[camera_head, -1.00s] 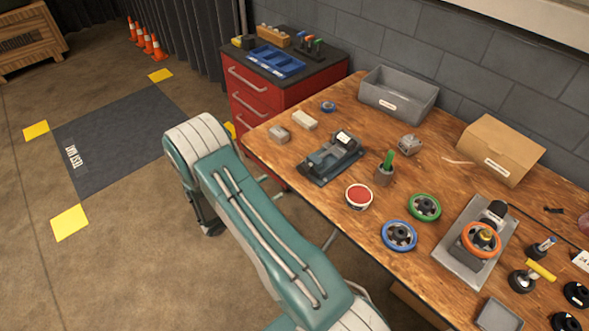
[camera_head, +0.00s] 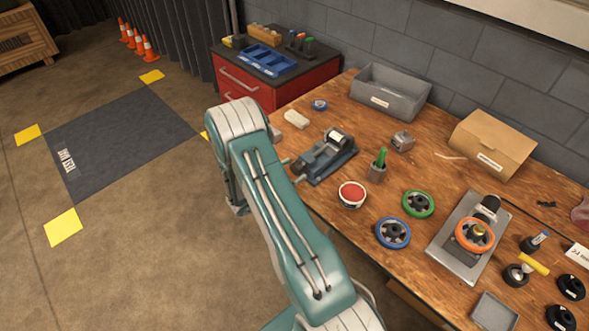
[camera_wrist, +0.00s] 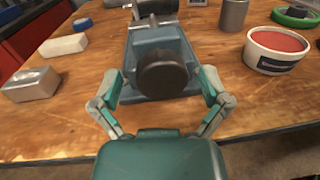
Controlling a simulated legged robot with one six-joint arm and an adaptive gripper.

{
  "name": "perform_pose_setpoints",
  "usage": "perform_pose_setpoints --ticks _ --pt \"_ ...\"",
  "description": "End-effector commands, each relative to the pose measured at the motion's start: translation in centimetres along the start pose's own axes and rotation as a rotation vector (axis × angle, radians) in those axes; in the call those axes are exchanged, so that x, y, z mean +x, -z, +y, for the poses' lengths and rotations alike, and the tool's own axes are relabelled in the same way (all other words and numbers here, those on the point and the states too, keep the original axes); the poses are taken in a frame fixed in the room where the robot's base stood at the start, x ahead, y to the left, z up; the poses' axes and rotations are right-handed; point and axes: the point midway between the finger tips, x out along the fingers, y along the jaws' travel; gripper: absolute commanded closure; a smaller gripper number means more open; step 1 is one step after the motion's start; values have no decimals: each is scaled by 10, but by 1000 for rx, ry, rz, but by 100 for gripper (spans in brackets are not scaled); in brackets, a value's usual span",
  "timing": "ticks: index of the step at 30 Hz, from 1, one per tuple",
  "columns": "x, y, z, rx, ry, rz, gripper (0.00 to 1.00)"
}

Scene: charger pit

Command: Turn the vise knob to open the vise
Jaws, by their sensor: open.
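The grey-blue vise (camera_head: 326,157) sits near the table's left front edge. In the wrist view the vise (camera_wrist: 185,50) lies straight ahead, with its dark round knob (camera_wrist: 163,74) facing me near the picture's middle. My gripper (camera_wrist: 161,84) is open, with one teal-and-grey finger to the left of the knob and one to the right. Gaps show between both fingers and the knob, and nothing is held. I cannot tell whether the fingertips reach as deep as the knob.
A tub with a red top (camera_head: 352,194) and a cup with a green item (camera_head: 378,171) stand right of the vise. A white block (camera_head: 296,119) lies behind it at left; a metal block (camera_wrist: 31,85) is nearby. A grey bin (camera_head: 390,94) is at the back.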

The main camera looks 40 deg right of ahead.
Motion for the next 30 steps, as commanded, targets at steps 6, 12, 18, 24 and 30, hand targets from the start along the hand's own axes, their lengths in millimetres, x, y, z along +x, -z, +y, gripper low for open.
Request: perform_pose_setpoints --ticks 6,12,18,24,30 --pt "0 0 0 0 0 0 62" --pt "0 0 0 1 0 0 86" --pt "0 0 0 -17 0 -3 86" --pt "0 0 1 -94 -1 -11 86" --pt "0 0 1 -241 -3 -25 86"
